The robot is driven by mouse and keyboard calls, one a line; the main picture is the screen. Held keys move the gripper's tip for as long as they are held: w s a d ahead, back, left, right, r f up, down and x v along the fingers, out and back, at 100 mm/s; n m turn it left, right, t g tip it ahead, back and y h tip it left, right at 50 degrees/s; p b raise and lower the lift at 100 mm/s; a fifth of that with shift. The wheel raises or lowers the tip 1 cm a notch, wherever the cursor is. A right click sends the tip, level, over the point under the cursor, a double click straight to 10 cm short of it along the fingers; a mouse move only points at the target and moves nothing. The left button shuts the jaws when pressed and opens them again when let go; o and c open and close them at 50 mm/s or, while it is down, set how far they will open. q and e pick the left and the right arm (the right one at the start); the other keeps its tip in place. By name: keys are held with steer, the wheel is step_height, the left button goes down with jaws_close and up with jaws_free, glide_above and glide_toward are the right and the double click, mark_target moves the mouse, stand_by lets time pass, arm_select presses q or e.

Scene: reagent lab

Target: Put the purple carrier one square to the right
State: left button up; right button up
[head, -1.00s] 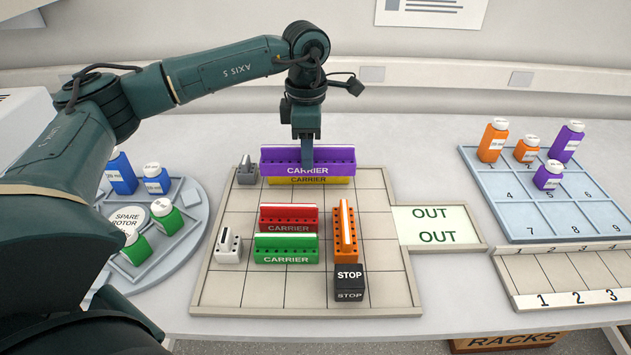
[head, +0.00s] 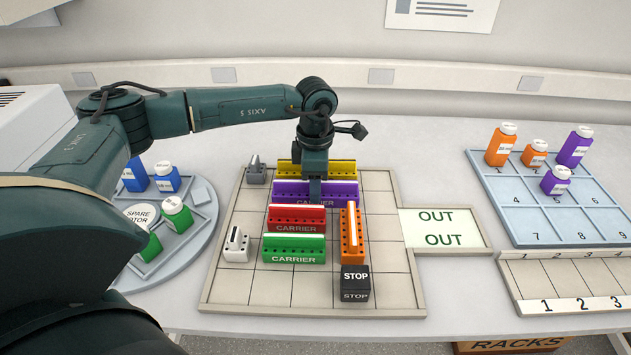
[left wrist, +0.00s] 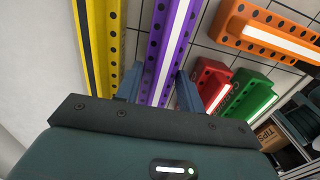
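The purple carrier (head: 342,193), a long block with a raised handle bar, lies crosswise behind the red carrier (head: 290,218) and in front of the yellow carrier (head: 342,169). My left gripper (head: 315,190) reaches down onto the middle of it. In the left wrist view the purple carrier (left wrist: 178,30) runs between the two fingers of the left gripper (left wrist: 158,88), which appear closed on it. The yellow carrier (left wrist: 97,45) is beside one finger there. I cannot tell whether the purple carrier rests on the gridded board (head: 235,285) or hangs just above it. My right gripper is not in view.
A green carrier (head: 294,249), an upright-pointing orange carrier (head: 351,232), a black STOP block (head: 355,284), a white block (head: 236,245) and a grey block (head: 257,172) stand on the board. The OUT plate (head: 440,228) adjoins the right side.

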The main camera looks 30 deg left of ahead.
arm_select(q)
steer(key=o, duration=0.4)
steer(key=shift+o, duration=0.2)
steer(key=shift+r, duration=0.1)
step_height(320, 180, up, 12)
steer(key=b, duration=0.1)
steer(key=shift+b, duration=0.35)
